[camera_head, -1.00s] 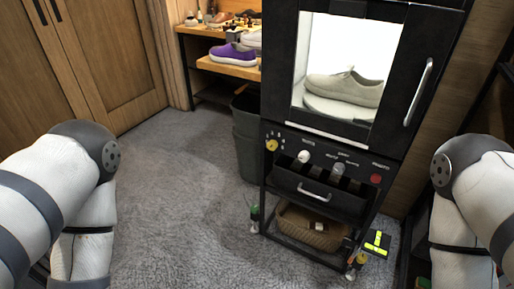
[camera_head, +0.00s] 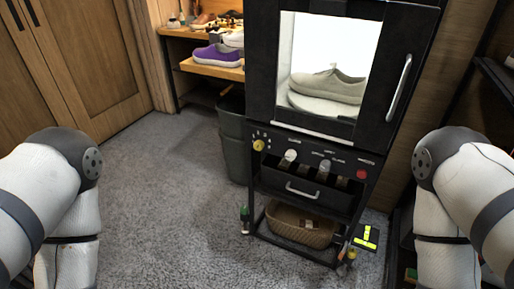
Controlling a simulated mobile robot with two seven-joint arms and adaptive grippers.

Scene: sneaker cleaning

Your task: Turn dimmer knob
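A black cabinet (camera_head: 258,100) stands right of centre with a lit window box on top. Its front panel below the window carries a yellow knob (camera_head: 259,145) at the left, a white knob (camera_head: 291,155) nearer the middle and a red button (camera_head: 361,174) at the right. Small labels sit by them, too small to read, so I cannot tell which one is the dimmer. My two arms show at the left and right edges, apart from the cabinet. Both grippers are out of the picture.
A sneaker (camera_head: 330,84) sits on a round stand inside the lit box. A drawer with a silver handle (camera_head: 302,191) and a wicker basket (camera_head: 300,226) are below the panel. A dark bin (camera_head: 233,140) stands left of the cabinet. The carpet (camera_head: 165,200) at left is clear.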

